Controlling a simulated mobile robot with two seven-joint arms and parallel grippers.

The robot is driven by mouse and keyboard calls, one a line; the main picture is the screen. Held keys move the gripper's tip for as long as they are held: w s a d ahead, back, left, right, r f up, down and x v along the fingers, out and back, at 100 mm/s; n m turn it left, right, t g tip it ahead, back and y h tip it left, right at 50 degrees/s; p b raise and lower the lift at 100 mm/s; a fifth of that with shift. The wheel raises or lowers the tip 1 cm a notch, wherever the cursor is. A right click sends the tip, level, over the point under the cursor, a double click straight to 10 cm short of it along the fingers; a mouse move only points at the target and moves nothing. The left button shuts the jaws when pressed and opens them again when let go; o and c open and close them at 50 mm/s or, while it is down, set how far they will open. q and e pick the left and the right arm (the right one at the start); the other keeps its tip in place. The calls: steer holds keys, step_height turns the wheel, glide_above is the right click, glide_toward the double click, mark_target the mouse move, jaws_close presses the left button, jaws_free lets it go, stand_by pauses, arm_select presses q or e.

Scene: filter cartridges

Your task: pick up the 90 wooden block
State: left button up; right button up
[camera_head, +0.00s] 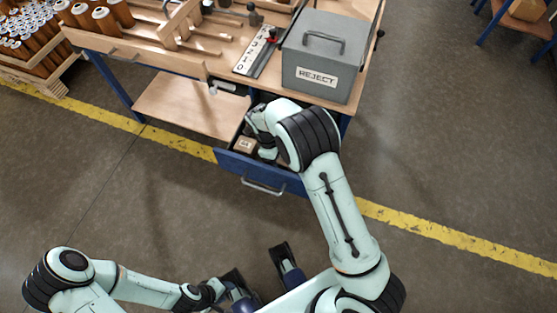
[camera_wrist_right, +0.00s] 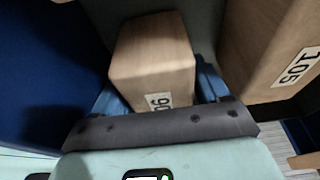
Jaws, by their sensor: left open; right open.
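The 90 wooden block (camera_wrist_right: 153,52) lies in the right wrist view with its "90" label facing the camera. My right gripper (camera_wrist_right: 158,88) is open, with one blue finger on each side of this block; I cannot tell whether they touch it. In the head view my right arm reaches down into the open blue drawer (camera_head: 262,178), and its fingertips are hidden. A small labelled wooden block (camera_head: 244,146) shows in the drawer, its number too small to read. My left gripper (camera_head: 257,262) is open and empty above the floor.
A larger block marked 105 (camera_wrist_right: 268,45) is close to the right of the 90 block. The drawer walls are near the right gripper. A grey REJECT box (camera_head: 325,58) stands on the workbench (camera_head: 215,62) above the drawer. The floor in front is clear.

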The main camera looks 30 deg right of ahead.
steer(key=shift+s+d+f, duration=0.1)
steer(key=shift+s+f, duration=0.05)
steer(key=shift+f, duration=0.45)
steer(key=c, duration=0.9)
steer(key=shift+o, duration=0.2)
steer(key=shift+r, duration=0.2)
